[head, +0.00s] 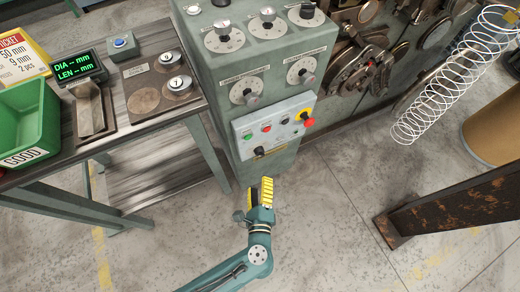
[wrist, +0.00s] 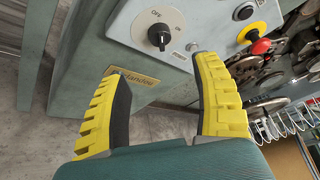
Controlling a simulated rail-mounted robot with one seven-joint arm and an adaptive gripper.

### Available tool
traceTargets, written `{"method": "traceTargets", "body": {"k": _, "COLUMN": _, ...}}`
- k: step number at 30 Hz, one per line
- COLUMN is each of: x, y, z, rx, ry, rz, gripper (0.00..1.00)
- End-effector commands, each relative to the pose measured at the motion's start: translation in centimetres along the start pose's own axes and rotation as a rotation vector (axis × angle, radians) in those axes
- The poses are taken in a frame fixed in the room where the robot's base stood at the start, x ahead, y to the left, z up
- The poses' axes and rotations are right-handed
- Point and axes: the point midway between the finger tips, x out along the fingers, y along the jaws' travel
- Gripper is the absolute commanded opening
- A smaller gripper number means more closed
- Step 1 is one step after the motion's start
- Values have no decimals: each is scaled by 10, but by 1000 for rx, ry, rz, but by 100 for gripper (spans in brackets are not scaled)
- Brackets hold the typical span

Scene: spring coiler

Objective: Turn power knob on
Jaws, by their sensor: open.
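The black power knob (wrist: 158,38) sits on the light grey control panel (wrist: 125,18), with OFF and ON labels beside it in the wrist view. I cannot tell for certain which label it points to. In the head view the knob (head: 259,151) is at the panel's lower left. My gripper (wrist: 163,72) is open and empty, its yellow fingers spread below the knob and apart from it. In the head view my gripper (head: 267,182) is just below the panel, in front of the green machine column.
A red emergency button (head: 309,122) on a yellow plate is at the panel's right, with small buttons (head: 267,129) nearby. A nameplate (wrist: 133,87) is below the knob. A workbench (head: 150,130) stands left; a rusty beam (head: 440,205) is at right.

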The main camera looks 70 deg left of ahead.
Motion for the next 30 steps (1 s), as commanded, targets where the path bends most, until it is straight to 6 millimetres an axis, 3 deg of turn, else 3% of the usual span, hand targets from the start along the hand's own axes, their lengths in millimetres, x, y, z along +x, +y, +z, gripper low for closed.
{"method": "traceTargets", "body": {"k": 9, "x": 80, "y": 3, "z": 0, "rx": -6, "ry": -6, "rz": 1, "gripper": 65}}
{"method": "traceTargets", "body": {"k": 15, "x": 116, "y": 2, "z": -1, "rx": -5, "ry": -2, "rz": 1, "gripper": 65}}
{"method": "traceTargets", "body": {"k": 19, "x": 126, "y": 0, "z": -1, "rx": -4, "ry": 0, "rz": 0, "gripper": 65}}
{"method": "traceTargets", "body": {"k": 27, "x": 126, "y": 0, "z": -1, "rx": -4, "ry": 2, "rz": 0, "gripper": 66}}
{"method": "traceTargets", "body": {"k": 30, "x": 126, "y": 0, "z": -1, "rx": -4, "ry": 2, "rz": 0, "gripper": 47}}
